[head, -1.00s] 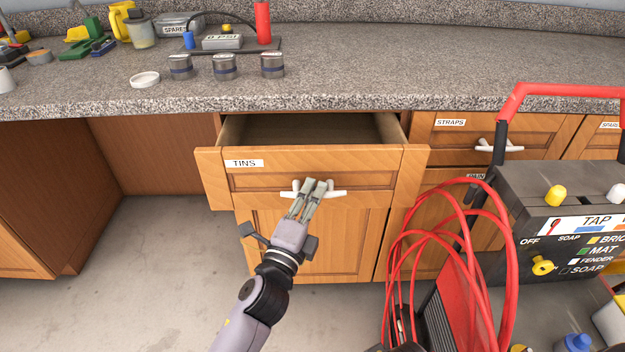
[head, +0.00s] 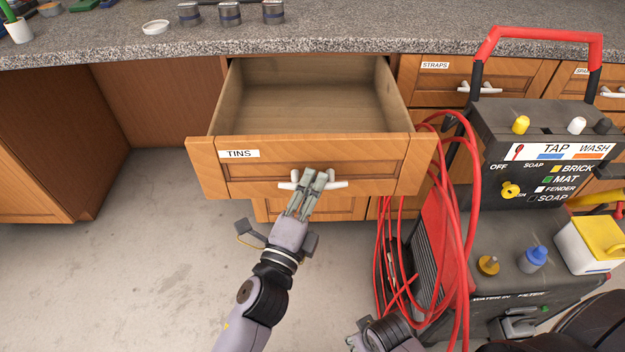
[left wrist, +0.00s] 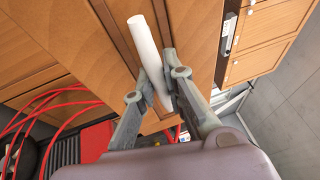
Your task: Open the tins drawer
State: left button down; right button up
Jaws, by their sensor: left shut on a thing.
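The tins drawer (head: 350,165) stands well out from the counter, with its label "TINS" on the front. Its inside (head: 310,105) shows as bare wood and looks empty. My left gripper (head: 312,184) is shut on the drawer's white handle (head: 335,185). In the left wrist view, the fingers (left wrist: 158,88) close on either side of the white handle (left wrist: 147,45). My right gripper (head: 375,335) is only partly in view at the bottom edge, and its fingertips cannot be made out.
A pressure washer (head: 540,140) with a red hose (head: 470,220) stands just right of the drawer. Several tins (head: 230,14) and a white lid (head: 156,27) sit on the counter (head: 330,40). The floor (head: 130,270) at left is clear.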

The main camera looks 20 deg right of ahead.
pick_arm(q)
jog(key=c, duration=1.6)
grip_release()
jog(key=shift+c, duration=0.2)
jog(key=v, duration=1.2)
jog(key=shift+w+f, duration=0.1)
